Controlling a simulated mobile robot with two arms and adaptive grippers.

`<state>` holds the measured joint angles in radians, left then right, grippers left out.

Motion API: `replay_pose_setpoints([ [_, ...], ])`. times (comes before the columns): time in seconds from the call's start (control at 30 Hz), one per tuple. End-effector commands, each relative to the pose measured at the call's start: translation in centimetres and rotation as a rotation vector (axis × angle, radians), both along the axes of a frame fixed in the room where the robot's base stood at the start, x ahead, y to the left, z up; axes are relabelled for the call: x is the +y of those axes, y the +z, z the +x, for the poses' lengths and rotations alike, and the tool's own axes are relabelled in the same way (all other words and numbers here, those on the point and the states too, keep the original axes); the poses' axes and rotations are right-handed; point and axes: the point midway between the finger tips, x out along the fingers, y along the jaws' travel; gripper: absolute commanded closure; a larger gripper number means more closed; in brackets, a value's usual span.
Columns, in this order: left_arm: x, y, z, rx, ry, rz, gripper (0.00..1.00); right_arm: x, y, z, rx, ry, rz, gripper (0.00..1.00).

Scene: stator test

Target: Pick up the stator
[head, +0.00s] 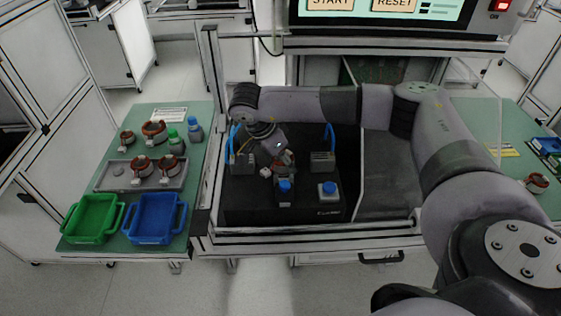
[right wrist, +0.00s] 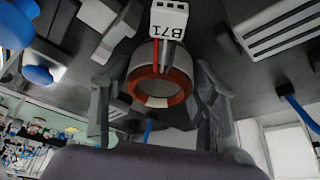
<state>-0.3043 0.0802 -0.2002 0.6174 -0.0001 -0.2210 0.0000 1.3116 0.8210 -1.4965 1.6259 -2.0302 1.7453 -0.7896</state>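A stator (right wrist: 160,75), a copper-coloured ring with red and dark wires and a white connector marked B71, is at the black test station. It also shows small in the head view (head: 284,161). My right gripper (head: 275,154) reaches in from the right and points down at this stator. In the right wrist view its fingers (right wrist: 160,100) stand on either side of the ring, with narrow gaps that suggest it is open. Part of the stator is hidden by the gripper in the head view. My left gripper is not in view.
A green side table (head: 87,185) at left carries several more stators (head: 153,130), a grey tray (head: 110,187), bottles, a green bin (head: 93,218) and a blue bin (head: 156,216). The station has blue buttons (head: 329,188), blue cables (head: 330,135) and frame posts. Another stator (head: 537,182) lies at right.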

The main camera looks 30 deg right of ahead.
Motion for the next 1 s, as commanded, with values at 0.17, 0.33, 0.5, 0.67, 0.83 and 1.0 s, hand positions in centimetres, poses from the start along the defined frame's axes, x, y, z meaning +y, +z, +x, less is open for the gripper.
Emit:
replay_pose_setpoints([
  [0.17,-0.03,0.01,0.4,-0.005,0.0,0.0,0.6,0.02,0.05,0.01,0.0,0.0,0.0,0.6],
  [0.33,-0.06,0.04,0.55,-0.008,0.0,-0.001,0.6,0.02,0.06,0.02,0.0,-0.001,0.0,0.71],
  [0.5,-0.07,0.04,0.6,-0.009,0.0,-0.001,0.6,0.02,0.08,0.03,-0.001,-0.001,0.0,0.82],
  [0.67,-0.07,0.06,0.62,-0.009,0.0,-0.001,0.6,0.03,0.16,0.07,-0.002,0.0,0.0,0.91],
  [0.83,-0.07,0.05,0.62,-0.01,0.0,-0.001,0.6,0.02,0.18,0.07,-0.002,0.0,0.0,0.91],
  [1.0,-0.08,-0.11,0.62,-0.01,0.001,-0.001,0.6,0.03,0.75,0.14,-0.004,0.0,0.001,0.91],
])
